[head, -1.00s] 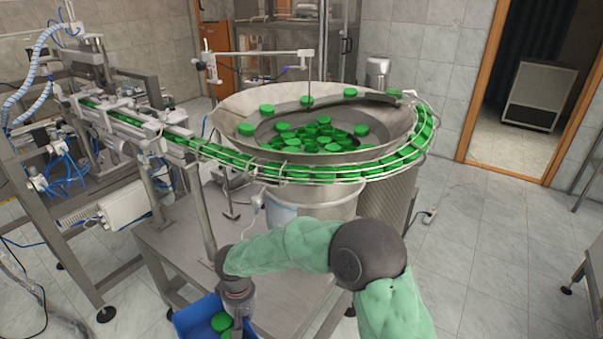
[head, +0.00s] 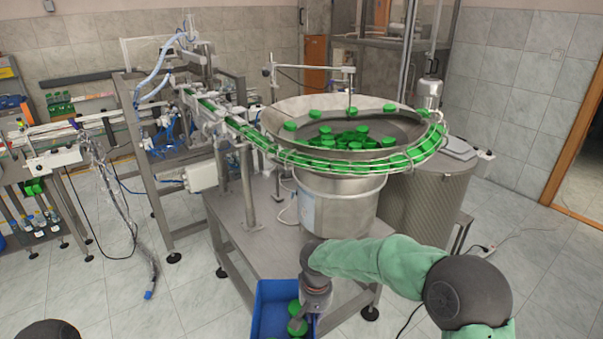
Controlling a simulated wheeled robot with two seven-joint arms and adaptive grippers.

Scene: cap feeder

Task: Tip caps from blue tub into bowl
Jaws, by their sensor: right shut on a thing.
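The blue tub (head: 266,295) is at the bottom middle, in front of the steel table, with green caps (head: 296,310) inside. Its lower part is cut off by the picture edge. My right gripper (head: 308,322) points down at the tub's right side and is shut on the tub; its fingertips are mostly hidden. The bowl (head: 278,118) is the wide steel feeder bowl above and beyond the tub, with many green caps (head: 345,137) inside. The tub is well below the bowl's rim. My left gripper is not in view.
A curved rail of green caps (head: 340,167) runs round the bowl's near side and leads left to a conveyor (head: 215,108). The steel table (head: 262,238) carries the bowl. A ribbed steel drum (head: 425,205) stands right.

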